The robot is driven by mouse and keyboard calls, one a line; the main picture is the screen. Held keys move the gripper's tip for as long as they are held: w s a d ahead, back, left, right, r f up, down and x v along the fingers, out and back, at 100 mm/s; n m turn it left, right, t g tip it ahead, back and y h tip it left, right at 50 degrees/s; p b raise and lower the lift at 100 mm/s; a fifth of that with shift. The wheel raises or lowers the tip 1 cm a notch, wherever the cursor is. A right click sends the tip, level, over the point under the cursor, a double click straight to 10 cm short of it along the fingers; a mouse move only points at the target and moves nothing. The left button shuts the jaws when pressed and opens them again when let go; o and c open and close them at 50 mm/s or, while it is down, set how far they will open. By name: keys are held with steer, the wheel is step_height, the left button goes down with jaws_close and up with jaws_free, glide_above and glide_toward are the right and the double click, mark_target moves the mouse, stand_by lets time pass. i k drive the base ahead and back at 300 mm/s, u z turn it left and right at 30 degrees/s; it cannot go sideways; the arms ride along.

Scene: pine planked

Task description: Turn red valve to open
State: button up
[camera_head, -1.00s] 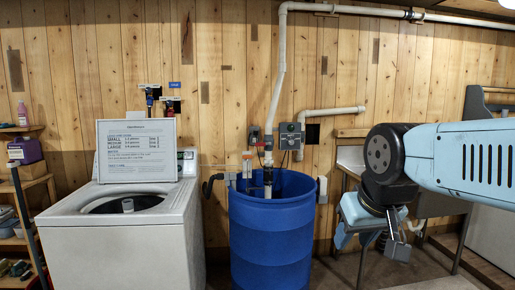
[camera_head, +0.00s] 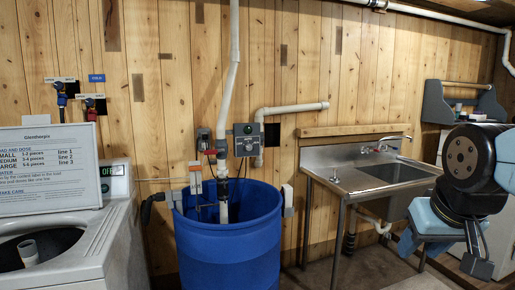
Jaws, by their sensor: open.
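The red valve (camera_head: 91,109) is on the plank wall at the left, above the washing machine's raised sign. It is small, and its handle position is hard to read. A blue valve (camera_head: 62,97) sits just left of it and a little higher. My gripper (camera_head: 478,262) hangs at the lower right, pointing down and empty, far from the red valve. It is open, though its fingertips are small and partly dark in this view.
A white washing machine (camera_head: 112,236) with its sign (camera_head: 48,170) stands below the valves. A blue barrel (camera_head: 228,245) with pipes stands right of it. A steel sink (camera_head: 385,174) is along the wall. Some floor (camera_head: 375,268) shows between barrel and sink.

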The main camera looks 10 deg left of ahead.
mark_target(208, 152)
steer(key=z, duration=0.2)
steer(key=i, duration=1.2)
steer(key=u, duration=0.55)
steer(key=i, duration=0.55)
steer(key=u, duration=0.4)
steer(key=k, duration=0.8)
steer(key=u, duration=0.2)
steer(key=i, duration=0.8)
steer(key=z, duration=0.05)
